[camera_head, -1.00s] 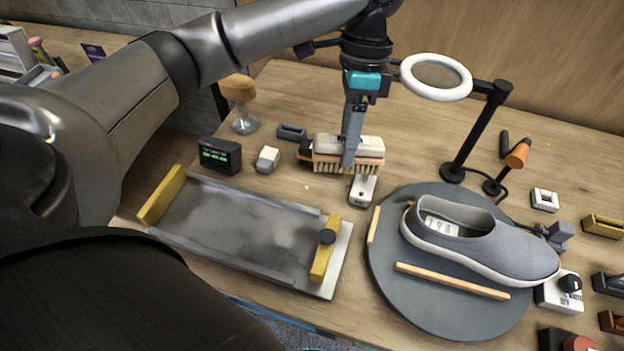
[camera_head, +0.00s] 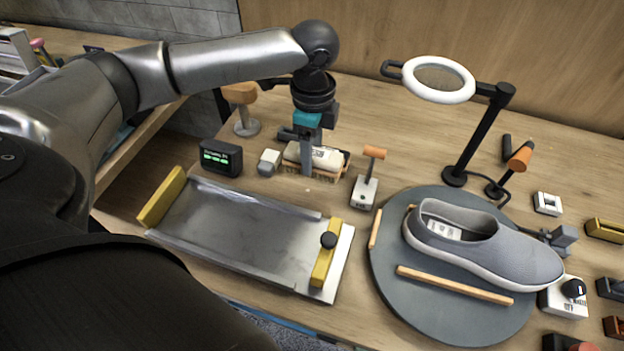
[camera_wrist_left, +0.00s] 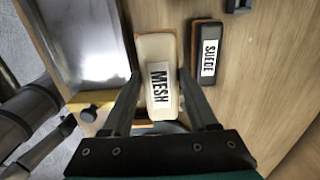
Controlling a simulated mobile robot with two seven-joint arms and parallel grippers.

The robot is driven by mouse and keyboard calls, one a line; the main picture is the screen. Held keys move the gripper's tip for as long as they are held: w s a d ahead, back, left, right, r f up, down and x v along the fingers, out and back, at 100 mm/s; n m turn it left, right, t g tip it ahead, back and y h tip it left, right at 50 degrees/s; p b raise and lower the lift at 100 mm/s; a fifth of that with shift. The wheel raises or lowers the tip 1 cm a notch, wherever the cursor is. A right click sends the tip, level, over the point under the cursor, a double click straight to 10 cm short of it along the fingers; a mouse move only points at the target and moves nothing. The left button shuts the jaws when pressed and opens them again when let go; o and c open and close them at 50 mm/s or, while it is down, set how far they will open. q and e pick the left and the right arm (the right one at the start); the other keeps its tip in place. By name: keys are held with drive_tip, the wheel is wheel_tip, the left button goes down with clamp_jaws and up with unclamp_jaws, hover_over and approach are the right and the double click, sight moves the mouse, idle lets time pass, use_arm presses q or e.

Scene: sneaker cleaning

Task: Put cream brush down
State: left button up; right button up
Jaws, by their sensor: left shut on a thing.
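The cream brush (camera_head: 327,158) has a cream back, a wooden edge and bristles underneath. In the left wrist view the cream brush (camera_wrist_left: 158,60) carries a "MESH" label. My left gripper (camera_head: 307,168) points down and is shut on it, one finger on each side. The brush is at or just above the table; I cannot tell if its bristles touch. A dark brush labelled "SUEDE" (camera_wrist_left: 207,70) lies beside it in the left wrist view. My right gripper is out of view.
A metal tray (camera_head: 235,235) with yellow ends lies in front. A white block with an orange-topped lever (camera_head: 364,192) stands close right. A small clock (camera_head: 220,157) and white block (camera_head: 269,162) are left. The grey sneaker (camera_head: 490,247) sits on a round turntable (camera_head: 440,312). A ring lamp (camera_head: 438,80) rises behind.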

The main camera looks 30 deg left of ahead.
use_arm(q)
wheel_tip(320, 180, down, 8)
drive_tip(key=shift+r+b, duration=0.1)
drive_tip(key=shift+b, duration=0.75)
drive_tip(key=o, duration=1.2)
wheel_tip(320, 180, up, 12)
drive_tip(key=p, duration=0.3)
drive_tip(key=shift+d, duration=0.1)
